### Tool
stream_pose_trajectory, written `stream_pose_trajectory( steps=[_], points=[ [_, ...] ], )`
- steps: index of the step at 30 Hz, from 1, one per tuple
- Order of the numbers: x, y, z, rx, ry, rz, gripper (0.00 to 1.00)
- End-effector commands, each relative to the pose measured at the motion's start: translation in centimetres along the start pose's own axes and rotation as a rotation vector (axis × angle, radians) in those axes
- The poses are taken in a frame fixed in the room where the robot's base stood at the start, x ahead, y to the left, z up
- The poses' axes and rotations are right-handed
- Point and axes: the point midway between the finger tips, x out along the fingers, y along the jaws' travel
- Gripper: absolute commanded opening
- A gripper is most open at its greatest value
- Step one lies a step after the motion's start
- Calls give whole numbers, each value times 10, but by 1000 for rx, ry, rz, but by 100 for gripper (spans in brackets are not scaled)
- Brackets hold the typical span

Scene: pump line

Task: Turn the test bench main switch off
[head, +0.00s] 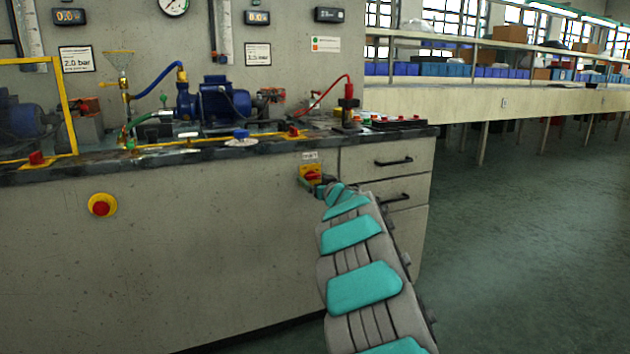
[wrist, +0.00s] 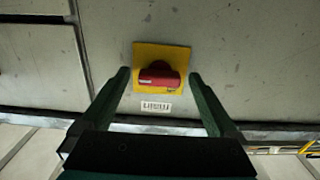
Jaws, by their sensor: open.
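The main switch is a red rotary handle (wrist: 160,75) on a yellow plate (wrist: 179,55), with a white label beside it in the wrist view. In the head view the switch (head: 311,174) sits on the bench front below the worktop edge, partly hidden by my gripper. My gripper (wrist: 160,77) is open, with one finger on each side of the red handle and a gap on both sides. I cannot tell whether the fingertips reach as far as the handle. In the head view my gripper (head: 318,186) is small and mostly hidden by my arm.
A red emergency button (head: 101,206) on a yellow base is on the bench front at the left. Drawers (head: 388,161) with black handles are just right of the switch. The worktop (head: 250,143) overhangs above, carrying a blue pump (head: 222,103). Open floor (head: 520,230) lies at the right.

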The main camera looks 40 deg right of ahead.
Motion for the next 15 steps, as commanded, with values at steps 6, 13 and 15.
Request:
stream_pose_trajectory(
  steps=[6, 13, 15],
  points=[
    [3, 0, -1, -1, 2, -1, 95],
    [2, 0, -1, -1, 1, 0, 85],
    [2, 0, -1, -1, 1, 1, 77]
  ],
)
